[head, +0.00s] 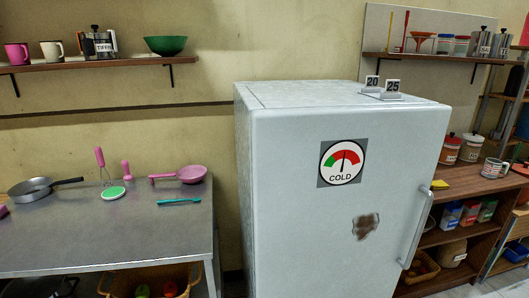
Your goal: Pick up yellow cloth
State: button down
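A small yellow thing (440,185), which looks like the yellow cloth, lies on the wooden shelf unit (476,190) just right of the fridge. The fridge's right edge and handle are close to it, and part of it may be hidden behind the fridge. It is too small to make out folds. My gripper is not in view.
A tall white fridge (300,215) with a handle (415,228) fills the middle. A metal table (110,240) with a pan (32,189) and pink utensils stands left. A striped mug (493,168) and canisters (470,148) stand near the yellow thing. Wall shelves hang above.

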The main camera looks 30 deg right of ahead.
aim_at(439, 184)
jog(key=z, duration=1.65)
